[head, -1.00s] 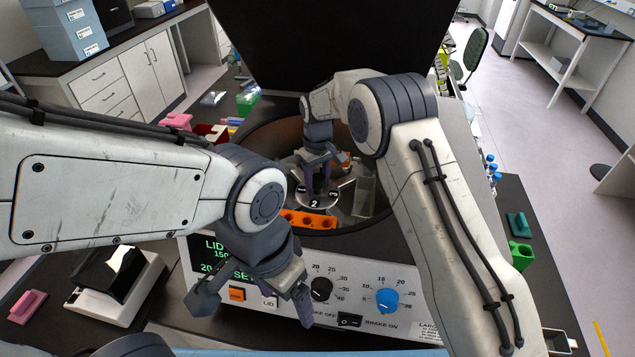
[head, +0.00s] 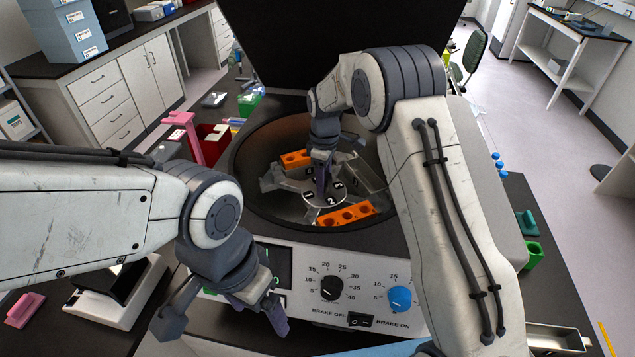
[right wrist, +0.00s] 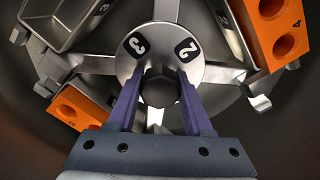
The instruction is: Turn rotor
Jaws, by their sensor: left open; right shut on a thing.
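The rotor (head: 325,199) sits inside the open round bowl of the centrifuge, with a silver numbered hub and arms. It also shows in the right wrist view (right wrist: 198,72), with the labels 2 and 3 visible. My right gripper (head: 322,190) is over the rotor's centre. In the right wrist view its purple fingers (right wrist: 158,95) are shut on the dark central knob (right wrist: 160,86). Orange tube holders (head: 347,214) hang in the rotor, and metal buckets sit in other places. My left gripper (head: 262,315) is open and empty in front of the control panel.
The control panel (head: 330,270) has a black dial (head: 331,288), a blue dial (head: 399,298) and a brake switch (head: 361,320). The raised lid (head: 330,40) stands behind the bowl. Pink and green items lie on the bench beside the machine.

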